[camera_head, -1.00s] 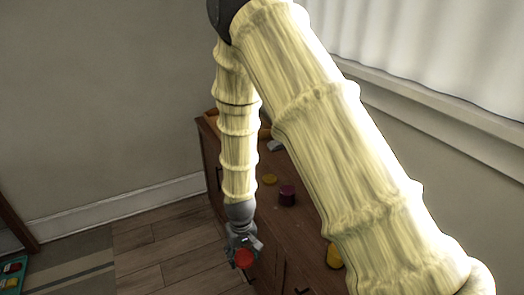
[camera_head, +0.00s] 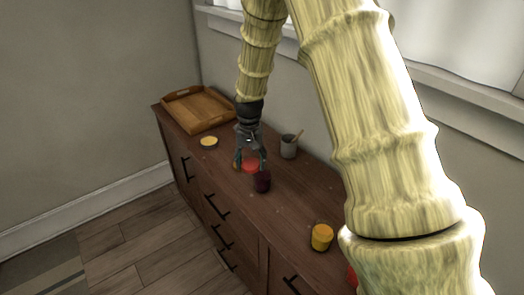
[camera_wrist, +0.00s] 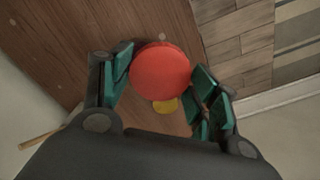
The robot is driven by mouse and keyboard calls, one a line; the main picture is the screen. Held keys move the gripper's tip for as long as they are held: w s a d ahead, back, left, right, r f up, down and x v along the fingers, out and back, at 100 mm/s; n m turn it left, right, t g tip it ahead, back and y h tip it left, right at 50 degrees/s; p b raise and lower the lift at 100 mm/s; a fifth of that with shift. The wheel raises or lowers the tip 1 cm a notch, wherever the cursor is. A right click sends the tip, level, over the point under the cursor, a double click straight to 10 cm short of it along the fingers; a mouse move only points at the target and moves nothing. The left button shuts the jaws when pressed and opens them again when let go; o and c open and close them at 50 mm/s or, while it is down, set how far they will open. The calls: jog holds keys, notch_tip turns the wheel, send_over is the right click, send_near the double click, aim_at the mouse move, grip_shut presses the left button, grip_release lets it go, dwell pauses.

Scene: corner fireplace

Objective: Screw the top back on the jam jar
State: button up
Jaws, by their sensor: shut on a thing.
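My gripper (camera_head: 250,163) is shut on a round red lid (camera_head: 250,167), low over the wooden cabinet. In the wrist view the lid (camera_wrist: 160,71) sits flat-face toward the camera between the green finger pads (camera_wrist: 162,85). The dark purple-red jam jar (camera_head: 263,182) stands upright on the cabinet, just in front and slightly right of the lid in the head view. The lid appears near the level of the jar's top; whether they touch I cannot tell.
On the wooden cabinet (camera_head: 200,158), a yellow disc (camera_head: 208,142) lies left of my gripper. A wooden tray (camera_head: 197,112) is at the far end. A grey cup (camera_head: 289,147) with a stick stands behind the jar. A yellow-topped jar (camera_head: 321,238) stands nearer, right.

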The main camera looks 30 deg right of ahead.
jog(key=shift+m, duration=0.8)
jog(key=d, duration=0.1)
jog(key=d+r, duration=0.1)
jog(key=d, duration=0.1)
jog(key=d+r, duration=0.1)
jog(key=d, duration=0.1)
jog(key=shift+w+r, duration=0.1)
jog(key=shift+r, duration=0.15)
jog(key=shift+r+p, duration=0.1)
jog(key=shift+p, duration=0.35)
jog(key=shift+f+b, duration=0.65)
jog(key=shift+f, duration=2.15)
jog(key=shift+a+p, duration=0.1)
jog(key=shift+p, duration=0.5)
jog(key=shift+f+b, duration=0.3)
jog(key=shift+f, duration=0.75)
dwell(0.8)
